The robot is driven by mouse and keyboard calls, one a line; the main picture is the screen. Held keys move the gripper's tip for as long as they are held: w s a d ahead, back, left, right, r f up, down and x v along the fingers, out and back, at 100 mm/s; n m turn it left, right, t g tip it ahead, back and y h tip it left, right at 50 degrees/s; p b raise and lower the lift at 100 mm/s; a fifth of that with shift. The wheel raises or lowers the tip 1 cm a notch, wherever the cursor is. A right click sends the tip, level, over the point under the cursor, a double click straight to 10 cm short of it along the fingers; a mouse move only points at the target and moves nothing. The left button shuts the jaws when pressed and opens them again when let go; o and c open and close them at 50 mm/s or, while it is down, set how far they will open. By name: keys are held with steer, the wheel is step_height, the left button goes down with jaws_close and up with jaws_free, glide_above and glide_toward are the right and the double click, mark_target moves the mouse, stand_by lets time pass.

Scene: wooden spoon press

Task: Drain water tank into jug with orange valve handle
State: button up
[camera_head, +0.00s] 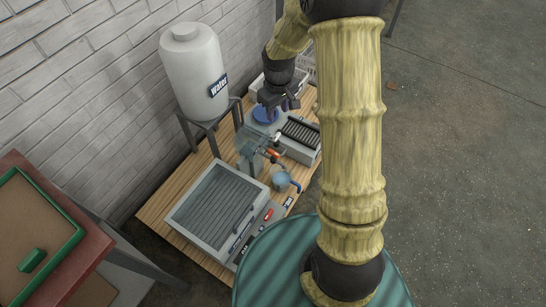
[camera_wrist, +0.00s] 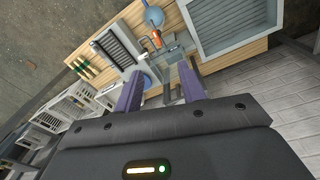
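The white water tank (camera_head: 195,75), labelled "Water", stands upright on a dark metal stand at the back of the wooden bench. The orange valve handle (camera_head: 268,153) is near the bench middle, and an orange part also shows in the wrist view (camera_wrist: 156,40). A translucent grey-blue vessel (camera_head: 246,142) beside the handle may be the jug; its outline is unclear. My gripper (camera_head: 284,103) is above the bench, behind the orange handle. In the wrist view its two purple fingers (camera_wrist: 160,70) are spread, with nothing held between them.
A grey ribbed tray (camera_head: 185,211) fills the bench front. A blue round cup (camera_head: 281,181) and a slotted grey box (camera_head: 308,152) sit at right. A blue disc (camera_head: 265,115) lies near my gripper. A brick wall is behind; open floor lies right.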

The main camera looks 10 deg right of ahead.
mark_target(273, 152)
steer(key=w+f+n+b, duration=0.2)
steer(key=w+f+b, duration=0.2)
steer(key=f, duration=1.1)
steer(key=w, duration=0.3)
steer(key=shift+d+n+g+b, duration=0.25)
steer(key=shift+n+g+b, duration=0.05)
steer(key=shift+g+b, duration=0.1)
steer(key=shift+w, duration=0.1)
step_height(273, 152, down, 17)
steer(key=b, duration=0.6)
steer(key=shift+f, duration=0.2)
steer(key=shift+c, duration=0.4)
jaws_close()
